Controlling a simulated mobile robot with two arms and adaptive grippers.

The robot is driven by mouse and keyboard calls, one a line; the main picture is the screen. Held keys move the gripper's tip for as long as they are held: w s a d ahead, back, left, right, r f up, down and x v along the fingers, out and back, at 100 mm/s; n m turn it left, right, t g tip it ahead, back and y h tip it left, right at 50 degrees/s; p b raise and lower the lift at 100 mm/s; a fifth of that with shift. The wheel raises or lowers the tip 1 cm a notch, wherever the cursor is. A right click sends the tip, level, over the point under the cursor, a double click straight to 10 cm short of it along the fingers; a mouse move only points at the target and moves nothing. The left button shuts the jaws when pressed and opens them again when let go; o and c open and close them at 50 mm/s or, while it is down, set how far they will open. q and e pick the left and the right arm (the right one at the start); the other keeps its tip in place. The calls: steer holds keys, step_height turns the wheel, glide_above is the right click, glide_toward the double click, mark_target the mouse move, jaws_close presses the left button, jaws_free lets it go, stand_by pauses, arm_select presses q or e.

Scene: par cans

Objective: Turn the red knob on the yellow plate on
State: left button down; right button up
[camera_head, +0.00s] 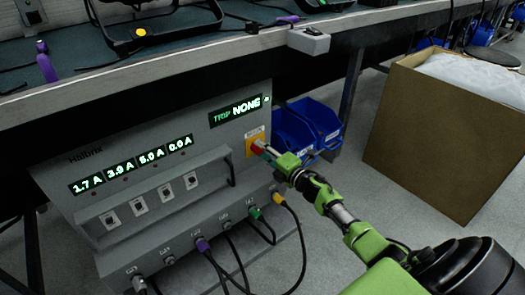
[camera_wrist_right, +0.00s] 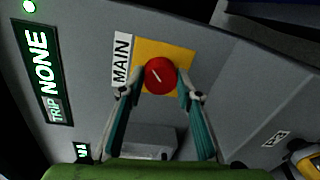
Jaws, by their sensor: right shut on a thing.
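The red knob (camera_wrist_right: 160,76) sits on the yellow plate (camera_wrist_right: 177,47) beside the label MAIN in the right wrist view. A white line on the knob lies at a slant. In the head view the knob (camera_head: 257,147) is at the right end of the grey power box's front, partly hidden by my gripper. My right gripper (camera_wrist_right: 161,84) is shut on the knob, one fingertip at each side; it also shows in the head view (camera_head: 266,151). My left gripper is not in view.
The grey box (camera_head: 150,145) stands under a workbench (camera_head: 190,62). Its displays read 1.7 A, 3.9 A, 5.0 A, 0.0 A and TRIP NONE. Cables (camera_head: 270,232) plug in along its lower ledge. Blue bins (camera_head: 322,122) and a large cardboard box (camera_head: 425,140) stand to the right.

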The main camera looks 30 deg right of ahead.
steer(key=o, duration=1.1)
steer(key=shift+o, duration=0.2)
steer(key=s+d, duration=0.1)
steer(key=s, duration=1.1)
steer(key=shift+r, duration=0.4)
